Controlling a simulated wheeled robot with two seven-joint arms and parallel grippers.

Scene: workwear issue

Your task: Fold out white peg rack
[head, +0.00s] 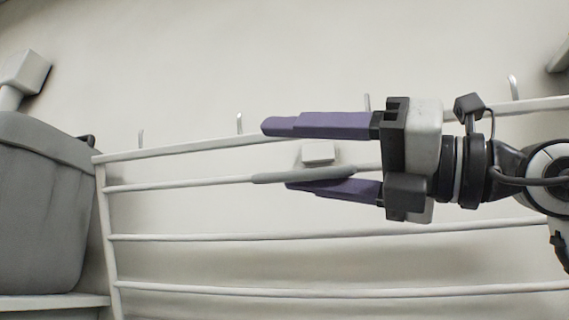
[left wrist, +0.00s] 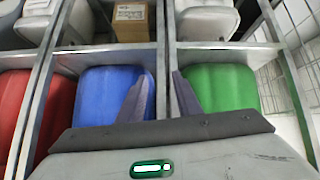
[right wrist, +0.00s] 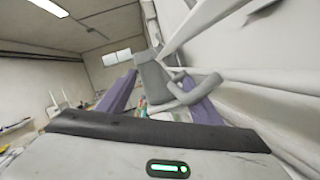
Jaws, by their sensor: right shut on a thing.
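The white peg rack (head: 150,238) is a frame of several horizontal bars against the pale wall in the head view, with small upright pegs along its top bar. A grey grip sleeve (head: 270,178) sits on its second bar. My right gripper (head: 278,156) reaches in from the right with purple fingers and is shut on the grey grip, which crosses in front of the lower finger. My left gripper (left wrist: 162,80) is open and empty in the left wrist view, away from the rack.
A grey bin (head: 40,205) stands on a shelf left of the rack. The left wrist view shows a shelf unit with red (left wrist: 14,105), blue (left wrist: 100,95) and green (left wrist: 222,88) bins and a cardboard box (left wrist: 131,20).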

